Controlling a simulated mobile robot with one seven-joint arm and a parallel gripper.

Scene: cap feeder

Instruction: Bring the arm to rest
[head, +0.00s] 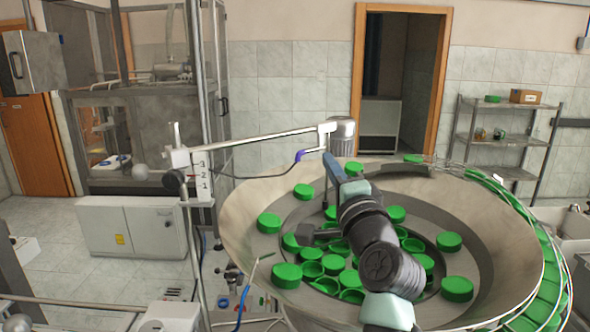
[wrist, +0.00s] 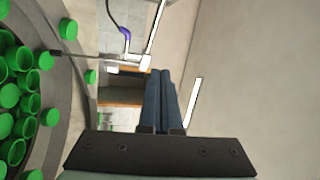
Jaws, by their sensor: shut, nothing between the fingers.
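My gripper (head: 329,158) shows in the head view above the feeder bowl, at the end of my dark grey arm. Its blue fingers point up and away, near the far rim. In the wrist view the two blue fingers of my gripper (wrist: 161,74) lie side by side, shut, with nothing held. My arm crosses over the bowl from the front right and hides part of the caps beneath.
The large metal bowl (head: 245,215) holds several green caps (head: 287,275). A metal bar (head: 260,138) reaches over the bowl's far left side. A track of caps (head: 548,285) curves around the right. A shelf rack (head: 500,140) stands at the back right.

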